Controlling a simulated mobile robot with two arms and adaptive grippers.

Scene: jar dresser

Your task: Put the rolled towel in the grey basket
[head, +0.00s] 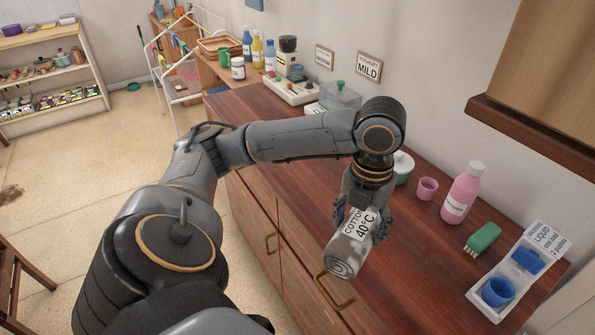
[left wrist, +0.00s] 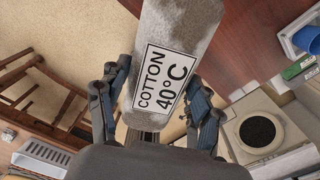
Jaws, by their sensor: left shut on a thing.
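The rolled towel (head: 346,254) is grey, with its spiral end facing the viewer and a white "COTTON 40°C" label. My left gripper (head: 362,220) is shut on it and holds it at the front edge of the dark red wooden dresser top; I cannot tell how high. In the left wrist view the towel (left wrist: 182,28) lies between the two fingers of the left gripper (left wrist: 155,95). A pale grey slotted thing (left wrist: 42,153) shows at the lower left there; I cannot tell whether it is the grey basket. My right gripper is not in view.
On the dresser top (head: 415,270) stand a pink bottle (head: 461,195), a pink cup (head: 427,188), a green brush (head: 483,238) and a white tray (head: 478,300) with a blue cup. A wooden cabinet (head: 545,70) overhangs at the right. The floor at the left is mostly clear.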

